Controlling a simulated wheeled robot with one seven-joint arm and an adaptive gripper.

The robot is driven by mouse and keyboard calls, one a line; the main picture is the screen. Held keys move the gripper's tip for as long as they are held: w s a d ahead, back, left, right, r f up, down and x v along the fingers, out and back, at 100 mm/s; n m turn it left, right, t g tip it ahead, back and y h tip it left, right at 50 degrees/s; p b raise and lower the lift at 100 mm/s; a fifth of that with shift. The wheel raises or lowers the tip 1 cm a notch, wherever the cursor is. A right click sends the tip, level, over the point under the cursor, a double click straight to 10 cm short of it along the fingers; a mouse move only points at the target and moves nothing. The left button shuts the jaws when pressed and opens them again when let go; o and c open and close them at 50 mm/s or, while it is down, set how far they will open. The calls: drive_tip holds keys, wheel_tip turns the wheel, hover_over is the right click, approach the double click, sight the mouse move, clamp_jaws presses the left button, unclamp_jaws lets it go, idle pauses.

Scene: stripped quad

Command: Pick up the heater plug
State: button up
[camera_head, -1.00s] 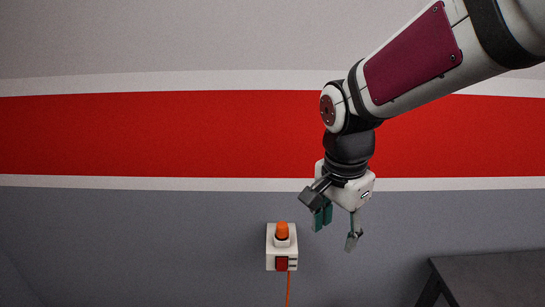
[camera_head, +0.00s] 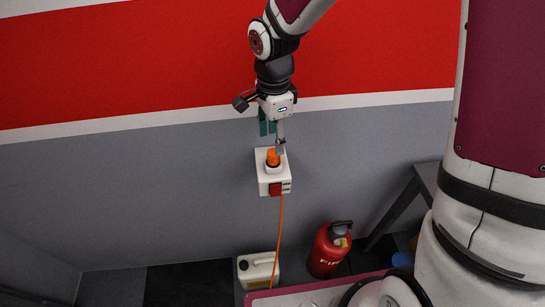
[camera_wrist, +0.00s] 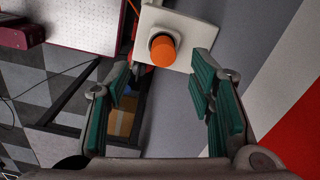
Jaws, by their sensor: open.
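The heater plug is an orange plug (camera_head: 273,157) seated in a white socket box (camera_head: 264,183) on the grey wall. An orange cable hangs from the box's lower side. In the wrist view the orange plug (camera_wrist: 163,50) shows end-on at the top, between the fingers. My gripper (camera_head: 274,138) is open, just above and in front of the plug in the head view. In the wrist view my gripper (camera_wrist: 167,75) has its teal pads on either side, with a gap between them and nothing held. Contact with the plug cannot be told.
A red fire extinguisher (camera_head: 329,250) and a white canister (camera_head: 257,270) stand on the floor below the box. A dark table (camera_head: 425,181) is at the right. The wall around the box is clear.

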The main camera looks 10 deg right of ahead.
sight(273, 152)
drive_tip(key=shift+w+f+p, duration=0.2)
drive_tip(key=shift+f+p, duration=0.35)
drive_tip(key=shift+f, duration=3.1)
clamp_jaws()
